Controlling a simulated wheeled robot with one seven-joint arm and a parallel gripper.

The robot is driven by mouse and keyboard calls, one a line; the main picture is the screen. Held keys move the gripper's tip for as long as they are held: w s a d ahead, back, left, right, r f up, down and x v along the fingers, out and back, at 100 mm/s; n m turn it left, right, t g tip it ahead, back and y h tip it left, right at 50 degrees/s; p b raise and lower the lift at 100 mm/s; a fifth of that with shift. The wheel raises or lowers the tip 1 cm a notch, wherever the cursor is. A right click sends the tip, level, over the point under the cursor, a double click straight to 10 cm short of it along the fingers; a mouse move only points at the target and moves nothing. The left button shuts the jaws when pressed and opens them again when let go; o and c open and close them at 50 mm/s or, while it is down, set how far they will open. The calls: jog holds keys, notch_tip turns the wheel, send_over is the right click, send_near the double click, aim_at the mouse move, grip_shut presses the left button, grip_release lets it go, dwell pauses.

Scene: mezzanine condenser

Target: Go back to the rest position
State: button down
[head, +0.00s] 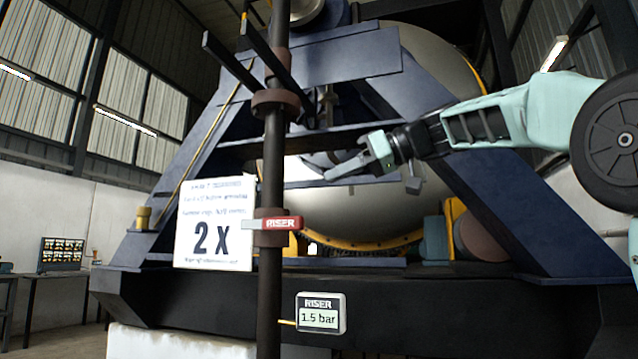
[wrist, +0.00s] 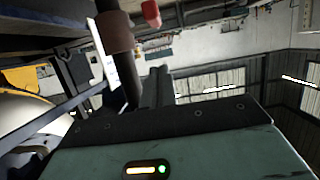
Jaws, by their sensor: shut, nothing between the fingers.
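My gripper (head: 342,169) is in the middle of the head view, on the arm that reaches in from the right. It is shut and empty, to the right of the dark vertical riser pipe (head: 272,185) and apart from it. A red valve handle marked RISER (head: 272,223) lies level across the pipe, below and left of my gripper. In the wrist view, my dark gripper fingers (wrist: 158,88) are together near the middle, and the red handle end (wrist: 151,13) shows at the top beside the pipe (wrist: 118,55).
A gauge reading 1.5 bar (head: 320,313) sits low beside the pipe. A white sign with "2 X" (head: 214,222) stands left of it. A blue steel frame (head: 510,215) and a large pale tank (head: 370,205) stand behind my gripper. Dark bars (head: 238,65) jut out at upper left.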

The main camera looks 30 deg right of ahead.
jog(key=shift+s+d+r, duration=0.15)
jog(key=shift+s+d, duration=0.1)
jog(key=shift+s, duration=0.1)
dwell(0.3)
jog(key=s+a+f+m+g+h, duration=0.1)
jog(key=s+a+f+g, duration=0.1)
jog(key=a+f, duration=0.6)
jog(key=s+a+f+m+g+h, duration=0.1)
jog(key=s+a+f+g, duration=0.2)
jog(key=f, duration=0.9)
jog(key=s+a+f+m+g+h, duration=0.1)
jog(key=s+a+f+g+h, duration=0.1)
jog(key=a+f, duration=0.7)
jog(key=s+d+f+n+g+h, duration=0.25)
jog(key=s+f+h, duration=0.25)
jog(key=s+f, duration=1.7)
notch_tip(320, 180, up, 14)
jog(key=p, duration=1.4)
jog(key=shift+w+d+f+m+p, duration=0.25)
jog(key=shift+w+m+p, duration=0.1)
jog(key=shift+m+p, duration=0.1)
